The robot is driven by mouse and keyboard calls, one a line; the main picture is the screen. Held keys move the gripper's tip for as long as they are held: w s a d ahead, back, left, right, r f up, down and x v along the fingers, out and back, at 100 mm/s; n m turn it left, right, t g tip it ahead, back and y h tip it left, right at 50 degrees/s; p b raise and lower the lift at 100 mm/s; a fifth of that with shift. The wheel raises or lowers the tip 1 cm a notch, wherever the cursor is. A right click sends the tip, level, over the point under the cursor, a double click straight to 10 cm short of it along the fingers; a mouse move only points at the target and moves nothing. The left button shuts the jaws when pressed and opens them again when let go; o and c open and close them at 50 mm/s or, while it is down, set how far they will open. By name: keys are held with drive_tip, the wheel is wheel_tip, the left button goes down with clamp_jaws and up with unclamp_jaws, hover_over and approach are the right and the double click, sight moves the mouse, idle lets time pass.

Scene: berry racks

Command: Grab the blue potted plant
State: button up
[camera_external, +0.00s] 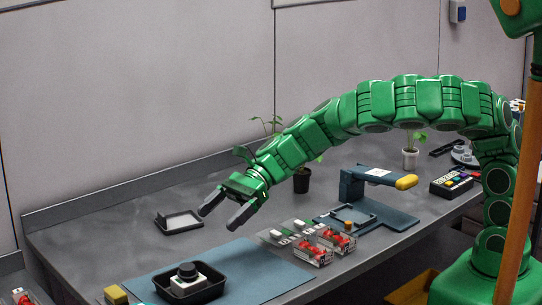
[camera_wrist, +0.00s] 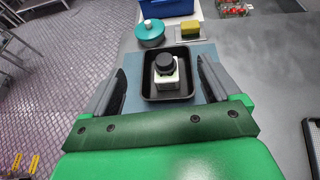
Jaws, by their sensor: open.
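No pot that is clearly blue shows in either view. In the external view, a plant in a dark, nearly black pot (camera_external: 301,181) stands on the counter behind my arm, its leaves partly hidden by the arm. My gripper (camera_external: 219,218) is open and empty, in the air to the left of both plants. In the wrist view, its open fingers (camera_wrist: 161,72) frame a black tray (camera_wrist: 149,92) holding a white block with a black knob (camera_wrist: 165,70).
The black tray rests on a blue-grey mat (camera_external: 245,262). Red-and-white berry boxes (camera_external: 312,247) and a dark blue stand with a yellow-tipped arm (camera_external: 378,178) are to the right. A small frame tray (camera_external: 179,221) lies left. A teal lidded pot (camera_wrist: 150,34) and yellow sponge (camera_wrist: 190,28) are beyond the mat.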

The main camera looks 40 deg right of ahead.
drive_tip(key=w+d+m+t+h, duration=0.2)
drive_tip(key=w+d+m+t, duration=0.6)
drive_tip(key=w+d, duration=2.15)
drive_tip(key=w+d+m+t+h, duration=0.2)
drive_tip(key=w+d, duration=0.2)
drive_tip(key=d, duration=0.8)
drive_tip(key=w+d+m+t+h, duration=0.1)
drive_tip(key=w+d+m+t, duration=0.15)
drive_tip(key=d, duration=1.05)
drive_tip(key=shift+n+g, duration=0.25)
drive_tip(key=shift+n, duration=0.2)
drive_tip(key=f, duration=0.8)
drive_tip(key=shift+w+a, duration=0.25)
drive_tip(key=shift+f, duration=0.5)
drive_tip(key=shift+w, duration=0.1)
drive_tip(key=shift+x, duration=3.85)
drive_tip(key=shift+w+d, duration=0.1)
drive_tip(key=shift+d, duration=0.1)
